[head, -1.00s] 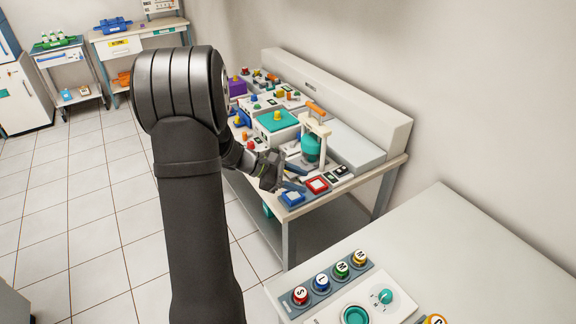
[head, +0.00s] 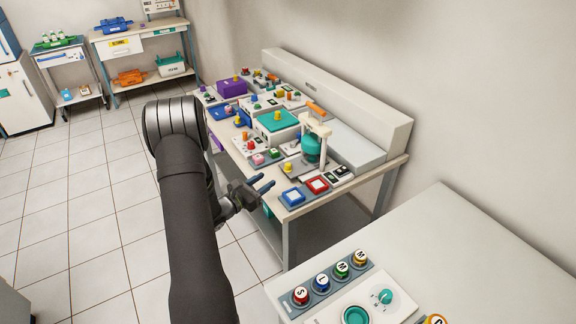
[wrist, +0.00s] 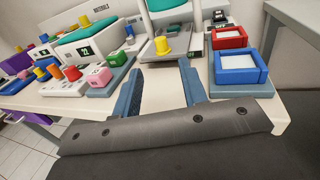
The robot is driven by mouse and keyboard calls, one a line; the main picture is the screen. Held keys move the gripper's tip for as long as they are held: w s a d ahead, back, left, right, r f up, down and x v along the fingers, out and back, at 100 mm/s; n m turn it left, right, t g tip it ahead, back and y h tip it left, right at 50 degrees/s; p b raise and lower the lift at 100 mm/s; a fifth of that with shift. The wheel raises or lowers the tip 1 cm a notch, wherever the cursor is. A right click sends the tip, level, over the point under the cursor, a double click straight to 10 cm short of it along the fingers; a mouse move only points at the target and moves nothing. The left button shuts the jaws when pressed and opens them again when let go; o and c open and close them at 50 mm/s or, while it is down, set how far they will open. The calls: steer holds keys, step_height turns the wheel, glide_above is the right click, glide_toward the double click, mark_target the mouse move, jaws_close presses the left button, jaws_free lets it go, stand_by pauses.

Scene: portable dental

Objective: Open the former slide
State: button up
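The former (head: 311,149) is a teal and white press-like unit near the front end of the long bench. A small yellow knob (head: 287,168) sits low at its front. In the wrist view the yellow knob (wrist: 162,45) stands on a grey flat part, which looks like the slide (wrist: 165,55), though I cannot tell for sure. My gripper (head: 261,183) is at the bench's front edge, apart from the knob. In the wrist view its two blue fingers (wrist: 161,70) are spread and empty, with the knob beyond the gap between them.
A blue tray (wrist: 240,69) and a red tray (wrist: 230,38) stand right of my fingers in the wrist view. Pink and green cubes (wrist: 98,76) on a grey base stand to the left. A nearer table (head: 450,240) holds lettered knobs. The floor left of the bench is clear.

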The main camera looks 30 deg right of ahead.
mark_target(286, 166)
steer(key=x, duration=1.2)
steer(key=shift+d, duration=0.1)
